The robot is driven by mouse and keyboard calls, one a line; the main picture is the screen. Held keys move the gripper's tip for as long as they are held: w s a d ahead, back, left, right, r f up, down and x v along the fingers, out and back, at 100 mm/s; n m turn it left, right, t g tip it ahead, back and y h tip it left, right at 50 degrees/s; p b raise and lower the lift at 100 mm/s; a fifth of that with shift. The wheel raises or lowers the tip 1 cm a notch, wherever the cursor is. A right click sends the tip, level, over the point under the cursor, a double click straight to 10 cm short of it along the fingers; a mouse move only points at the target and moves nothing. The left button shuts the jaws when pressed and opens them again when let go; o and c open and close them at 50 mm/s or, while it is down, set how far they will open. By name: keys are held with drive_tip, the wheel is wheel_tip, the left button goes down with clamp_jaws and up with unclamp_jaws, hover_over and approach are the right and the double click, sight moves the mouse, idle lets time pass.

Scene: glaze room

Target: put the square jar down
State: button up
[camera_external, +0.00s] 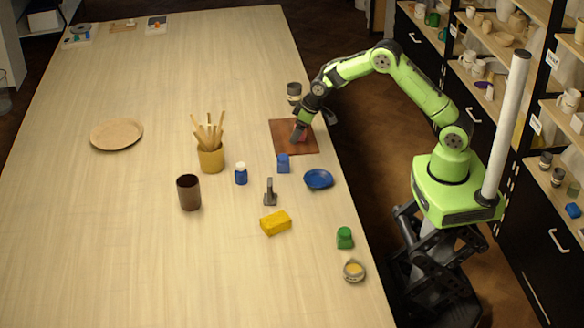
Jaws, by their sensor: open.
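My gripper (299,130) points down over the near part of a reddish-brown board (281,127) on the table. A small pinkish-red thing (300,135) shows at the fingertips, low over or on the board. The gripper hides most of it, so I cannot tell its full shape or whether it touches the board. It may be the square jar. My gripper is open around or beside it. A small blue block-like thing (283,163) stands apart, just off the board's front edge.
A dark jar (294,92) stands behind the board. In front are a blue dish (318,179), a small blue bottle (241,174), a grey stand (270,193), a yellow block (275,223) and a tool pot (210,158). The table's left side is mostly clear.

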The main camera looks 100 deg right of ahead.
drive_tip(key=s+a+r+n, duration=0.1)
drive_tip(key=s+a+r, duration=0.3)
drive_tip(key=r, duration=0.5)
drive_tip(key=s+a+r, duration=0.3)
drive_tip(key=a+r, duration=0.3)
drive_tip(key=r, duration=0.3)
drive_tip(key=s+a+r+n+t, duration=0.1)
drive_tip(key=s+a+r, duration=0.1)
drive_tip(key=s+a, duration=0.25)
drive_tip(key=s+a+r+n, duration=0.1)
drive_tip(key=s+a+r, duration=0.2)
drive_tip(key=a, duration=0.3)
drive_tip(key=s+a, duration=0.3)
drive_tip(key=s, duration=0.4)
drive_tip(key=s+a+f+n+y, duration=0.1)
drive_tip(key=s+a, duration=0.3)
drive_tip(key=s, duration=0.4)
drive_tip(key=shift+a+n+t+y+p, duration=0.25)
drive_tip(key=shift+n+t+y+p, duration=0.05)
drive_tip(key=shift+p, duration=0.15)
drive_tip(key=shift+f, duration=0.1)
drive_tip(key=shift+o, duration=1)
